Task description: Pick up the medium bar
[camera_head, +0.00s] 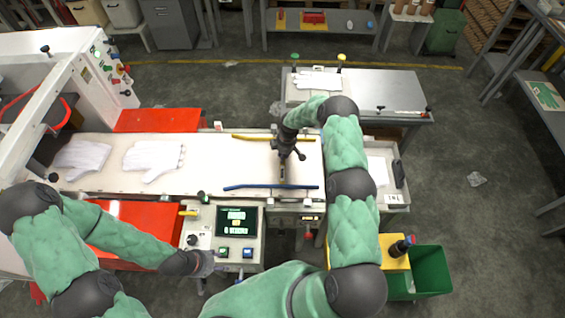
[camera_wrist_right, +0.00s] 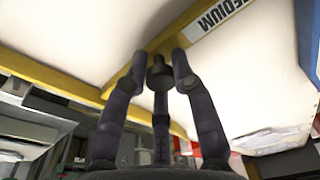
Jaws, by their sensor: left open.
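A strip labelled MEDIUM (camera_wrist_right: 215,15) with a yellow edge shows in the right wrist view, just beyond the fingertips. In the head view a yellow bar (camera_head: 255,137) lies along the far edge of the white belt and a blue bar (camera_head: 255,186) along the near edge; the label cannot be read there. My right gripper (camera_head: 283,176) points down over the belt between the two bars; its fingers (camera_wrist_right: 160,60) are spread with nothing clearly held. My left gripper (camera_head: 208,263) is open and empty, low beside the control panel.
Two white gloves, one (camera_head: 153,160) near the belt's middle and one (camera_head: 82,158) farther left, lie on the belt (camera_head: 215,150). A control panel (camera_head: 238,235) stands in front. A grey table (camera_head: 385,90) with a glove is behind. A green bin (camera_head: 430,270) is at right.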

